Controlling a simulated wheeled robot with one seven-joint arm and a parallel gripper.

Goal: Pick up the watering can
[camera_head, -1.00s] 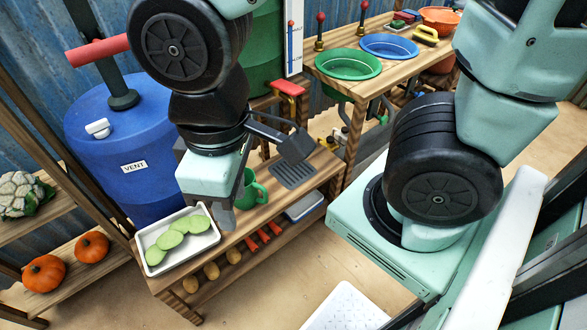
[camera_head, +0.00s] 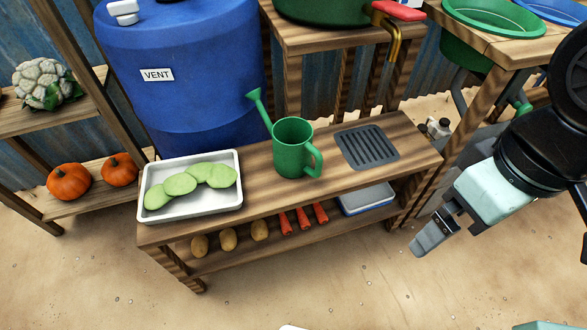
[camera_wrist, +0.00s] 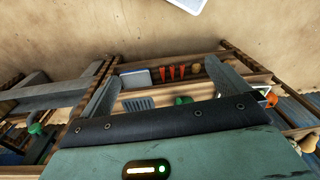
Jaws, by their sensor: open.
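The green watering can (camera_head: 292,152) stands upright on the wooden bench in the head view. Its long spout points up and left, and its handle is on the right. My gripper (camera_head: 436,240) is off the bench's right end, to the right of the can and apart from it. In the wrist view my gripper (camera_wrist: 167,84) has its two fingers spread wide with nothing between them. A small green patch (camera_wrist: 183,100) behind the gripper body there looks like part of the can; the rest is hidden.
A white tray (camera_head: 233,201) with green slices is left of the can, and a grey slotted plate (camera_head: 367,147) is right. The blue barrel (camera_head: 190,75) stands behind. A red-handled tap (camera_head: 396,20) juts out above.

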